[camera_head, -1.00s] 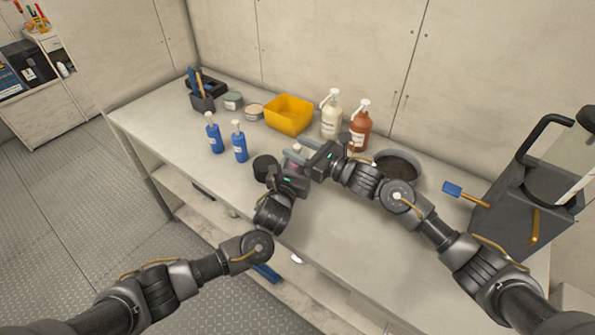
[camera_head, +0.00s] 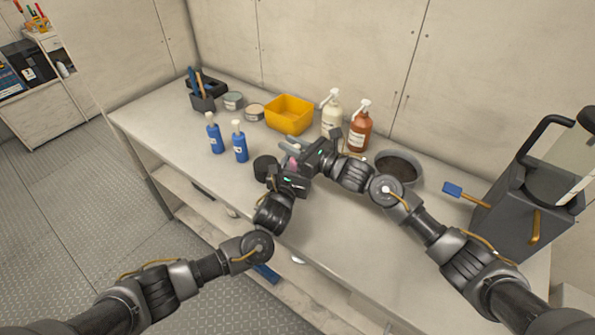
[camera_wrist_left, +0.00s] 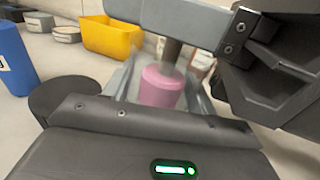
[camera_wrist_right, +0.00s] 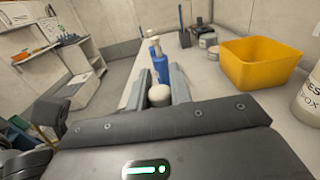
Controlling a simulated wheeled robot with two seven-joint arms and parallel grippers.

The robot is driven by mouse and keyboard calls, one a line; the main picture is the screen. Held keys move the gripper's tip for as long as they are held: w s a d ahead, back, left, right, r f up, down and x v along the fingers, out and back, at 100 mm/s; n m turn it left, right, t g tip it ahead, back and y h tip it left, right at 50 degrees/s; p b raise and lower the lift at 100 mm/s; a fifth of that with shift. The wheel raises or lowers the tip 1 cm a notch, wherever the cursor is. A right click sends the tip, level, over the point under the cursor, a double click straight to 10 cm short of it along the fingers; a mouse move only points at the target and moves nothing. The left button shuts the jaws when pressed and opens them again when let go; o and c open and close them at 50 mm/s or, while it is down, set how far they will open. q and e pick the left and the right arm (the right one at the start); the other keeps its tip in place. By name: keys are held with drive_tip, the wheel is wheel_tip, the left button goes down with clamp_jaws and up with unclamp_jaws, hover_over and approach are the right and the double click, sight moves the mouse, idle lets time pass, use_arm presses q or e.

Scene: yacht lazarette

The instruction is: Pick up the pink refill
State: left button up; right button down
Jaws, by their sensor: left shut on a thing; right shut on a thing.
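The pink refill (camera_wrist_left: 162,87) stands between the fingers of my left gripper (camera_head: 291,166), which is shut on it. It shows only as a small pink patch in the head view (camera_head: 293,163). A grey-brown neck rises from its top in the left wrist view. My right gripper (camera_head: 290,148) reaches in from the right just above, its fingers crossing over that neck. In the right wrist view its fingers are shut on a pale rounded top (camera_wrist_right: 160,95); I cannot tell whether this is the refill's cap.
Two blue bottles (camera_head: 215,138) (camera_head: 240,147) stand left of the grippers, beside a black round thing (camera_head: 264,166). Behind are a yellow bin (camera_head: 289,114), a cream pump bottle (camera_head: 332,114) and a brown one (camera_head: 360,130). A dark-filled bowl (camera_head: 399,168) sits right.

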use_arm(q)
drive_tip(key=o, duration=1.2)
drive_tip(key=shift+o, duration=0.2)
use_arm(e)
wheel_tip(320, 180, up, 18)
use_arm(q)
drive_tip(key=v, duration=1.2)
